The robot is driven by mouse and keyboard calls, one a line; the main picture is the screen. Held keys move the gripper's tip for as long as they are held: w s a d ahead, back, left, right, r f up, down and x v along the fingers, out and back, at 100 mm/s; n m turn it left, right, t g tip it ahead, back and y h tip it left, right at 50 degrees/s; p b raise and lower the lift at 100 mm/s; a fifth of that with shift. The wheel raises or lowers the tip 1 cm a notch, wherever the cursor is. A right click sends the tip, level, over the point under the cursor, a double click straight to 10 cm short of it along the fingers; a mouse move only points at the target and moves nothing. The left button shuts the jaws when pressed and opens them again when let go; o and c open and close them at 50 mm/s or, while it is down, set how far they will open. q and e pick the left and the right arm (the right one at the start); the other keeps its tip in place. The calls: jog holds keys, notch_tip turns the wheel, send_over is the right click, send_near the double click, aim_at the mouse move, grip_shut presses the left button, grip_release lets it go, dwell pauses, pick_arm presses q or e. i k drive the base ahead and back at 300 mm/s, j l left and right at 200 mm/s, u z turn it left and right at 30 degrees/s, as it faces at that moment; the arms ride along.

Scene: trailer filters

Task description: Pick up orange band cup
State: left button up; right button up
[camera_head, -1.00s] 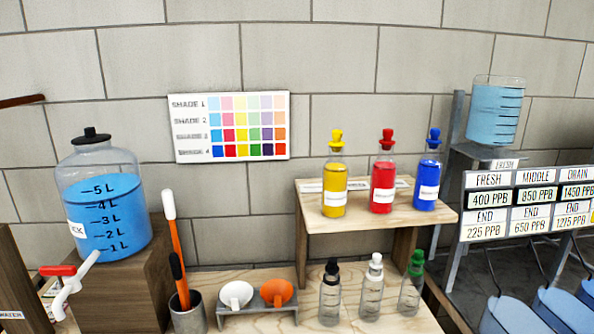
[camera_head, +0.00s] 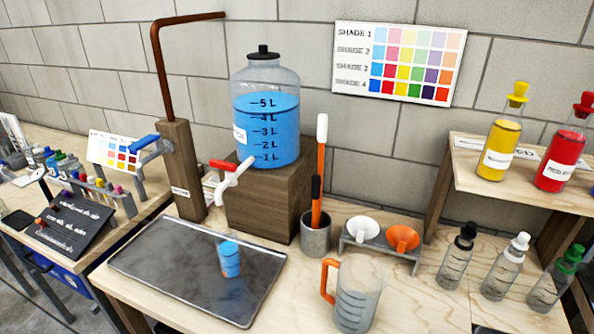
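A small cup (camera_head: 230,262) with blue on its side and a trace of orange near its lower part stands upright on the dark metal tray (camera_head: 165,265). It is small in the picture, so I cannot be sure that the orange is a band. A larger clear measuring jug (camera_head: 357,298) with an orange handle stands to the right of the tray. Neither of my grippers shows in the head view.
A blue-filled jar (camera_head: 267,125) with a red-handled tap (camera_head: 232,182) stands on a wooden block behind the tray. A grey tool holder (camera_head: 316,237), two funnels on a rack (camera_head: 378,252) and several dropper bottles (camera_head: 500,270) are to the right. The tray is otherwise clear.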

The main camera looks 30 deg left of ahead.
aim_at(225, 241)
jog(key=u, duration=1.4)
